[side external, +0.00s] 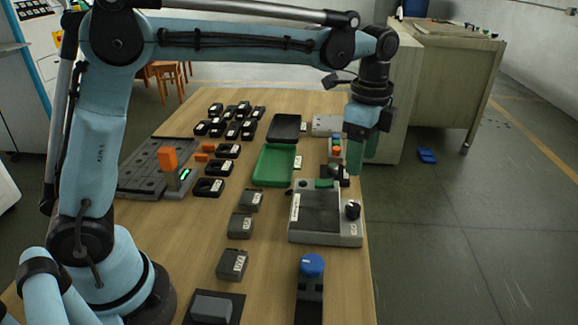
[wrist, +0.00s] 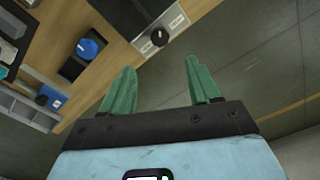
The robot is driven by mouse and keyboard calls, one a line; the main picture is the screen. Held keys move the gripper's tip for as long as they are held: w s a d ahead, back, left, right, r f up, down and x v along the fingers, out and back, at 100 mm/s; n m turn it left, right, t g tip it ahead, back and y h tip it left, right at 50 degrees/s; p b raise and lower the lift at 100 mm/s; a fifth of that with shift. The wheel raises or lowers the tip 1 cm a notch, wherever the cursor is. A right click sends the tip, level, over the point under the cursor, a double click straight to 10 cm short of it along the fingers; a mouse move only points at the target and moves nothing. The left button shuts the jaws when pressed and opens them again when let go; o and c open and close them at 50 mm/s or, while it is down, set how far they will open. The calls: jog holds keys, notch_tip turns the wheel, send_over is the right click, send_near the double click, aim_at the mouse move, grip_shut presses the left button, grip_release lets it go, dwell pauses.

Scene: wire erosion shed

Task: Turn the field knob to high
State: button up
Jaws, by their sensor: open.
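A grey device (side external: 326,232) with a dark flat top stands near the table's right edge. A black knob (side external: 353,210) sits on its right end beside a small white label; the knob also shows in the wrist view (wrist: 160,37), just beyond my fingertips. A blue knob (side external: 312,265) stands on a dark box nearer the front and also shows in the wrist view (wrist: 88,47). The labels are too small to read, so I cannot tell which knob is named field. My gripper (side external: 358,168) is open, its green fingers empty, above and behind the grey device.
A green tray (side external: 274,165) and a black tray (side external: 285,128) lie mid-table. Several small dark blocks stand to their left, near a grey slotted fixture (side external: 158,168) with an orange piece. A small panel with coloured buttons (side external: 336,146) is close behind my gripper.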

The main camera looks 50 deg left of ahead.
aim_at(354, 206)
jog(key=shift+c, duration=1.1)
jog(key=shift+n, duration=0.4)
jog(key=shift+c, duration=0.3)
notch_tip(354, 206, down, 12)
jog(key=n, duration=1)
jog(key=shift+f, duration=0.1)
